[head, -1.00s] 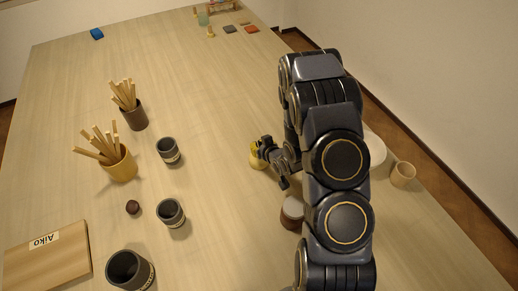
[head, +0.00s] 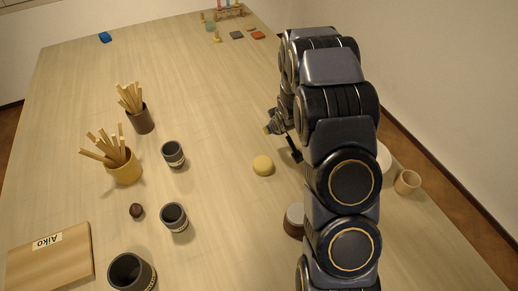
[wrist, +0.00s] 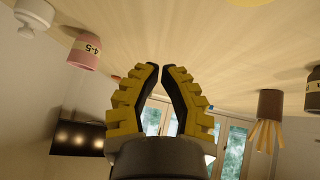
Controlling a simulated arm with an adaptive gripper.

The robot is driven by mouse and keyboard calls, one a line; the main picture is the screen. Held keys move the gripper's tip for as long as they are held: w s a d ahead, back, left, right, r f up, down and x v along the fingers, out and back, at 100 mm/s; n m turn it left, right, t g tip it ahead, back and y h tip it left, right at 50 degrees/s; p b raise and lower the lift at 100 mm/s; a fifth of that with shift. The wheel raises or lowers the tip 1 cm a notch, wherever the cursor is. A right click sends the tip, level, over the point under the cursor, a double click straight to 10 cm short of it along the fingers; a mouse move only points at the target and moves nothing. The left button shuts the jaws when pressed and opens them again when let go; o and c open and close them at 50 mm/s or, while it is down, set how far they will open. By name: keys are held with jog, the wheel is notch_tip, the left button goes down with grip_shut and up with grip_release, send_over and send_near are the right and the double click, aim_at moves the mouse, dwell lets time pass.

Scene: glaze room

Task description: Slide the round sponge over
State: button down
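The round sponge (head: 263,165) is a pale yellow disc lying flat on the table in the head view, left of my arm. In the wrist view, only a yellow sliver of it (wrist: 248,2) shows at the top edge. My gripper (head: 269,130) is beyond the sponge and apart from it, partly hidden by my arm. In the wrist view my gripper (wrist: 160,68) has its yellow-and-black fingers drawn together, tips almost touching, with nothing between them.
Left of the sponge stand dark cups (head: 173,154), a brown stick holder (head: 140,121) and a yellow one (head: 124,171). A lidded brown jar (head: 294,222) is nearer, beside my arm. A pink jar (wrist: 83,52) shows in the wrist view. The table's middle is clear.

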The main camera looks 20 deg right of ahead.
aim_at(272, 179)
jog(key=w+a+r+g+y, duration=0.1)
jog(key=w+a+g+y, duration=0.1)
jog(key=w+a+g, duration=0.4)
jog(key=shift+g, duration=0.7)
jog(key=s+f, duration=0.1)
jog(key=f, duration=0.2)
jog(key=s+d+f, duration=0.1)
jog(key=f, duration=0.6)
jog(key=shift+s+d, duration=0.15)
jog(key=shift+s, duration=0.25)
jog(key=shift+s+r, duration=0.1)
jog(key=shift+s, duration=1.35)
jog(key=shift+s, duration=0.1)
jog(key=shift+s+d, duration=0.1)
jog(key=shift+s, duration=4.6)
jog(key=shift+w, duration=0.1)
